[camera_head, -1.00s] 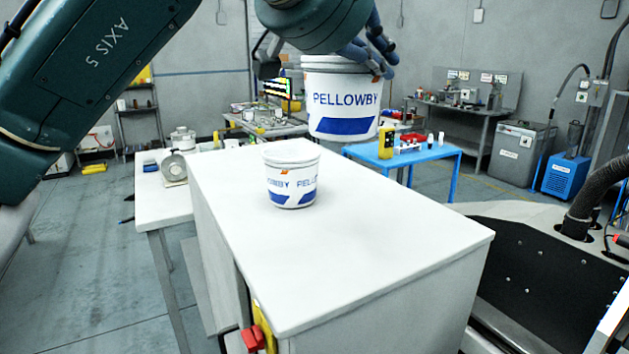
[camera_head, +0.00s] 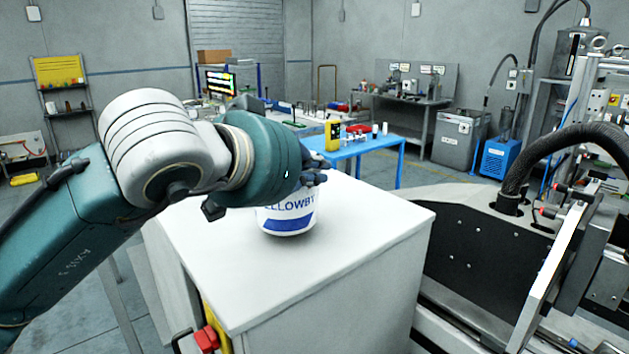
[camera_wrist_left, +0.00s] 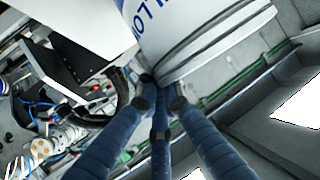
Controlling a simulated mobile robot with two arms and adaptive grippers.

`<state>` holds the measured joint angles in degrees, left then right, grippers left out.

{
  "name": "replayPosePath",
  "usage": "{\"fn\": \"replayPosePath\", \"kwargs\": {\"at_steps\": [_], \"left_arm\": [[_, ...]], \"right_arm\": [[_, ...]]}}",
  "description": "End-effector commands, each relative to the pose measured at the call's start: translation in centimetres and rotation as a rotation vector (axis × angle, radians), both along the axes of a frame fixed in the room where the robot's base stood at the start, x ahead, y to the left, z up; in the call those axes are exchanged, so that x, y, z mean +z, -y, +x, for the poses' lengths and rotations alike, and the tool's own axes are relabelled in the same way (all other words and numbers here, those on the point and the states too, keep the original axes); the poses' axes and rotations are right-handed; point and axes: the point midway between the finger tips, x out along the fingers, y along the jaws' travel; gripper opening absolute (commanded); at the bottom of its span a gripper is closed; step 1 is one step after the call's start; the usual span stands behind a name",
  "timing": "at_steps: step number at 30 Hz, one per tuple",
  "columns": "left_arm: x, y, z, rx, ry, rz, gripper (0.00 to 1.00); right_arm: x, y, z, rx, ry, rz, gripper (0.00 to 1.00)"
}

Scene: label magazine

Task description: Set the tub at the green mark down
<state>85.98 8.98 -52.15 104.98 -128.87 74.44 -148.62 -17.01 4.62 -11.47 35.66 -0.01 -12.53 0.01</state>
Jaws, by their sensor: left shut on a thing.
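A white tub (camera_head: 287,217) with a blue band and the lettering "ELLOWBY" showing is at the white cabinet top (camera_head: 350,228). Its upper part is hidden behind my left arm. My left gripper (camera_head: 313,177) is shut on this tub, its dark blue fingers at the upper right of it. The tub looks upright and low over the top; I cannot tell whether its base touches. In the left wrist view the tub (camera_wrist_left: 175,22) shows its ribbed rim close to the blue fingers (camera_wrist_left: 161,100). I see no green mark. My right gripper is not in view.
The front and right of the cabinet top are clear. A red and yellow switch (camera_head: 207,338) sits on the cabinet's front side. A blue table (camera_head: 372,148) with small items stands behind. A black machine panel (camera_head: 470,250) stands at the right.

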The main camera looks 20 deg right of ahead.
Motion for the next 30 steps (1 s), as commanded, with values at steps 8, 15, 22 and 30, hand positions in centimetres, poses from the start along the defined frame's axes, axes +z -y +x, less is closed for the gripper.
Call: {"fn": "replayPosePath", "kwargs": {"at_steps": [8,15,22,30], "left_arm": [[-2.1,0.0,0.0,0.000,0.001,-0.001,0.00],[-2.4,0.0,0.0,0.000,0.001,0.001,0.00],[-2.4,0.0,0.0,0.000,-0.001,0.001,0.26],[-2.0,0.0,0.0,0.000,-0.001,0.001,0.26]], "right_arm": [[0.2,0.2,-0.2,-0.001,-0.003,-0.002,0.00],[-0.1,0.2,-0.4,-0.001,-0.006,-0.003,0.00],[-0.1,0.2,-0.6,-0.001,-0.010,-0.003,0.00],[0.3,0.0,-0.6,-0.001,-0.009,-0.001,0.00]]}}
